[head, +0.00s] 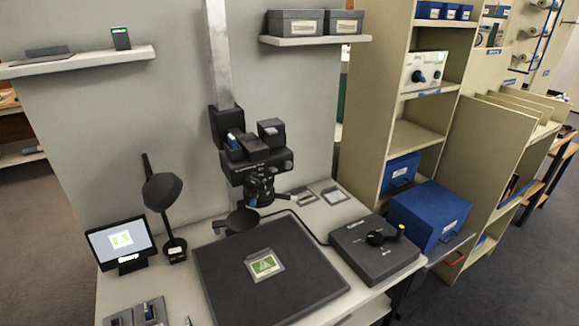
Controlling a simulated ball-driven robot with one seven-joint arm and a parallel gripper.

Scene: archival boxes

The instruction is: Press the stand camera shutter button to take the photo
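The stand camera (258,170) is a black body with a lens pointing down, mounted on a tall grey column (219,55). Below it, a small green picture (265,265) with a white triangle lies on the dark baseboard (310,280). I cannot make out which part is the shutter button. My gripper is not in view.
A black lamp (163,190) stands left of the camera, and a second dark lamp head (241,221) hangs over the baseboard's back edge. Small dark items (150,311) lie at the front left. Blue boxes (428,212) and shelving (400,125) stand at the right.

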